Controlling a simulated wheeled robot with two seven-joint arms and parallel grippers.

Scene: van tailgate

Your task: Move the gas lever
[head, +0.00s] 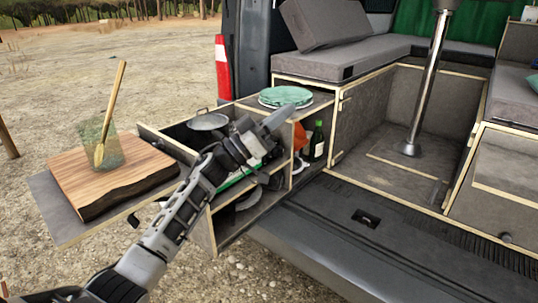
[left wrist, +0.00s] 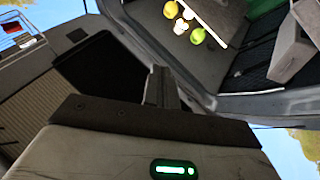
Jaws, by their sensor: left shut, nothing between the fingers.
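I cannot make out the gas lever in either view; my left arm hides part of the pull-out kitchen box (head: 205,228). My left gripper (head: 282,118) is over this box, just in front of the stacked plates (head: 285,95) in the picture. Its fingers are shut and empty. In the left wrist view the shut fingers (left wrist: 162,85) point up the picture, with nothing between them. My right gripper is in neither view.
A wooden board (head: 110,177) with a glass (head: 112,150) and a brush-like tool lies left of the box. A pan (head: 207,121) and a green bottle (head: 317,140) are in the box. A metal post (head: 430,85) stands inside the van. Yellow-green fruits (left wrist: 197,36) show in the wrist view.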

